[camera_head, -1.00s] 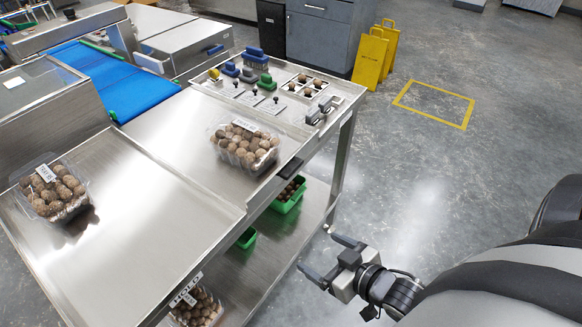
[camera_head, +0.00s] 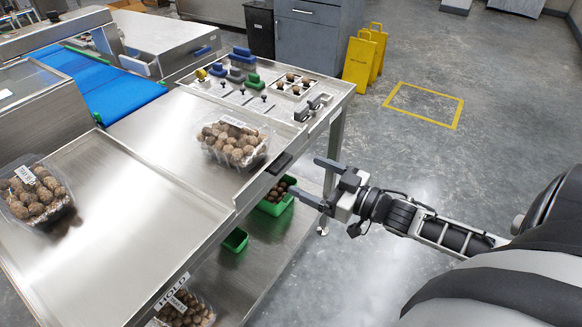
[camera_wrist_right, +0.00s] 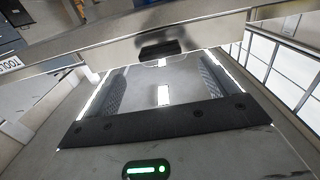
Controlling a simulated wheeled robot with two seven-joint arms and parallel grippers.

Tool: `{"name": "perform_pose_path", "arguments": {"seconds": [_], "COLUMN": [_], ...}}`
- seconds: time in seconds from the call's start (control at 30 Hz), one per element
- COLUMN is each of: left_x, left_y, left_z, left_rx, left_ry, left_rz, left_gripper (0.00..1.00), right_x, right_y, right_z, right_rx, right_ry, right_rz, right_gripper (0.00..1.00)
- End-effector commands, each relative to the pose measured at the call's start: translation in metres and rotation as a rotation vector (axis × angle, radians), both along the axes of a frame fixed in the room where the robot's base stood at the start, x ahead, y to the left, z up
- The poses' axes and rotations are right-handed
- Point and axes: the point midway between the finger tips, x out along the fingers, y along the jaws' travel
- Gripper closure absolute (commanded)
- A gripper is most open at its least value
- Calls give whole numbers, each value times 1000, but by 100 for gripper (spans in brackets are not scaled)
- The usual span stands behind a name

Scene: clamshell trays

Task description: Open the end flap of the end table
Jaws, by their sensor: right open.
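The steel end table (camera_head: 128,215) fills the left and middle of the head view. A dark handle (camera_head: 279,163) sits on its right edge. In the wrist view a dark handle (camera_wrist_right: 160,50) shows on a steel edge, ahead of and between my fingers. My right gripper (camera_head: 308,176) is open and empty, just right of the table edge and apart from the handle. Its spread fingers also show in the wrist view (camera_wrist_right: 163,82). I cannot make out the end flap's outline or hinge. My left gripper is out of view.
Clamshell trays of brown balls stand on the tabletop, one in the middle (camera_head: 235,143) and one at left (camera_head: 35,195). Green bins (camera_head: 275,207) and another clamshell (camera_head: 185,308) are on the lower shelf. Small blocks and tools fill the far end.

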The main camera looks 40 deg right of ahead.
Motion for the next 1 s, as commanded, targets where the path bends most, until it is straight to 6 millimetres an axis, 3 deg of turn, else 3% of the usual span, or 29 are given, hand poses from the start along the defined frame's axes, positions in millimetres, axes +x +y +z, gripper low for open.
{"name": "perform_pose_path", "arguments": {"seconds": [0.1, 0.3, 0.73, 0.9, 1.0], "left_x": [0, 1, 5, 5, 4], "left_y": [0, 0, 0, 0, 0], "left_z": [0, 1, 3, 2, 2], "left_rx": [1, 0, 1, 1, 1], "left_ry": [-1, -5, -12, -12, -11], "left_rz": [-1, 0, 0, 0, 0], "left_gripper": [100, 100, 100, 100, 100], "right_x": [23, 47, 54, 54, 54], "right_y": [9, 19, 23, 23, 23], "right_z": [2, 1, 0, 0, 0], "right_rx": [2, 2, 1, 0, 1], "right_ry": [-5, -1, 1, 1, 0], "right_rz": [0, -1, 0, 0, 0], "right_gripper": [15, 15, 15, 59, 59]}}
